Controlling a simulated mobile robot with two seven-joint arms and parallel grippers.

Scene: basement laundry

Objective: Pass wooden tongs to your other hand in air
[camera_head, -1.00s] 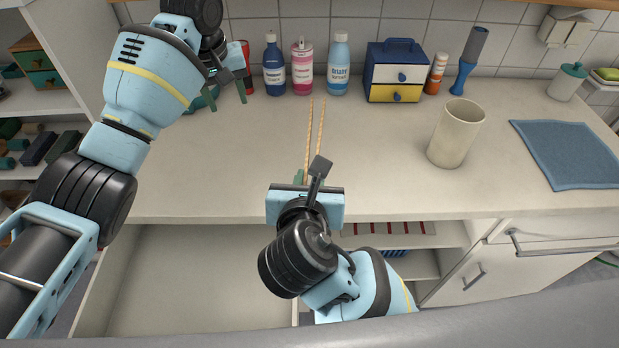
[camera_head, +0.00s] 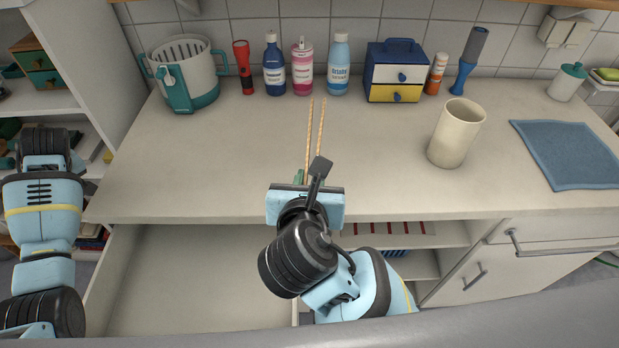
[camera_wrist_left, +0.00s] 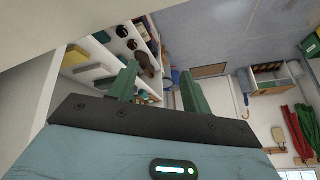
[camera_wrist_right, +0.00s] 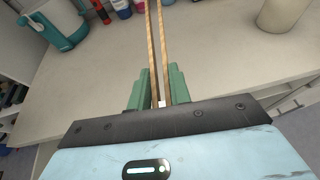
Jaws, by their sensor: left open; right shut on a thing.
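The wooden tongs (camera_head: 315,135) are two long light-brown arms, pointing away from me over the counter. My right gripper (camera_head: 301,178) is shut on their near end; the right wrist view shows the tongs (camera_wrist_right: 154,50) between the green fingers (camera_wrist_right: 158,88). The joined end is mostly hidden by the gripper. My left arm is at the far left of the head view, and its fingers are not visible there. In the left wrist view the left gripper (camera_wrist_left: 160,88) is open and empty, its green fingers apart, well away from the tongs.
On the counter (camera_head: 230,160) stand a teal-and-white basket (camera_head: 185,80), a red flashlight (camera_head: 243,68), several bottles, a small drawer box (camera_head: 394,72) and a cream cup (camera_head: 456,132). A blue cloth (camera_head: 568,155) lies at right. An open drawer (camera_head: 200,275) is below. The counter's left part is clear.

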